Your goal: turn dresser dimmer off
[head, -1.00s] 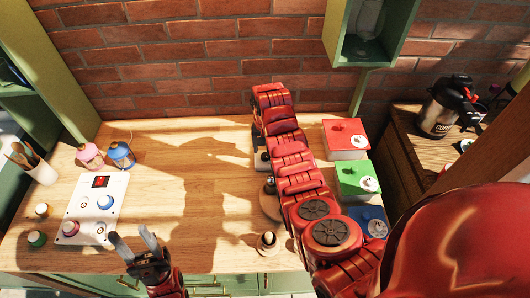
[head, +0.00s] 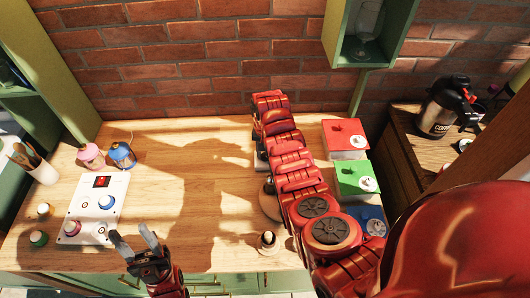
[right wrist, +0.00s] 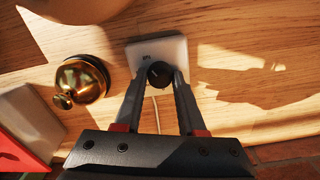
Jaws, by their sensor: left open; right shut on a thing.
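The dimmer is a pale square plate (right wrist: 178,52) with a round black knob (right wrist: 160,74), seen in the right wrist view. My right gripper (right wrist: 159,78) is shut on the knob, one finger on each side. My left gripper (head: 134,243) is open and empty over the table's front edge, below the white control panel (head: 88,214).
A brass bell-like object (right wrist: 82,80) stands close beside the right gripper. Red (head: 345,136), green (head: 352,176) and blue (head: 367,217) boxes stand right of my arm. A small wooden item (head: 267,241) is near the front edge. The table's middle (head: 190,200) is clear.

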